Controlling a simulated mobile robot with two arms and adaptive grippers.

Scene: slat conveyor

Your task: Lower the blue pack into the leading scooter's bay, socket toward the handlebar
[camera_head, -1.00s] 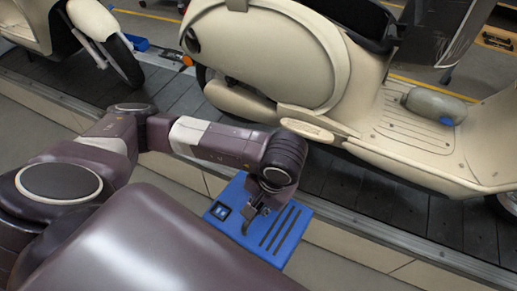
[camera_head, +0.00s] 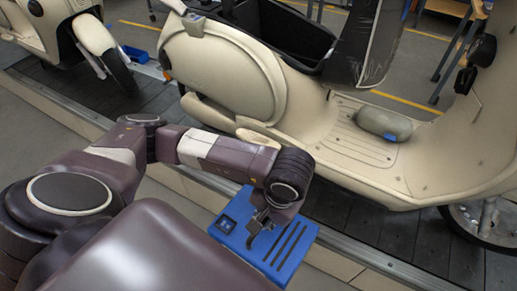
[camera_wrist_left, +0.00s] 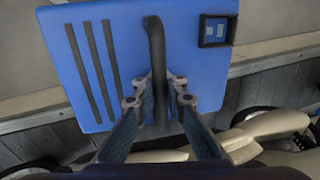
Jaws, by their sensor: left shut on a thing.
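The blue pack (camera_head: 250,250) hangs flat beside the conveyor in the head view, low and in front of the leading scooter (camera_head: 235,75). My left gripper (camera_head: 258,222) is shut on the pack's dark handle; the handle (camera_wrist_left: 155,60) runs between its fingers (camera_wrist_left: 158,92) in the wrist view. The black-framed socket (camera_head: 226,224) is at the pack's left end in the head view and at upper right in the wrist view (camera_wrist_left: 217,31). The scooter's open black bay (camera_head: 300,40) lies beyond, above the cream rear body. The scooter's front is at the right; its handlebar is out of frame.
A grey-green rounded object (camera_head: 384,123) with a blue end lies on the scooter's footboard. A second cream scooter (camera_head: 60,30) stands behind at upper left. The conveyor's metal edge rail (camera_head: 345,262) runs between the pack and the dark slats. A blue tray (camera_head: 135,54) lies beyond.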

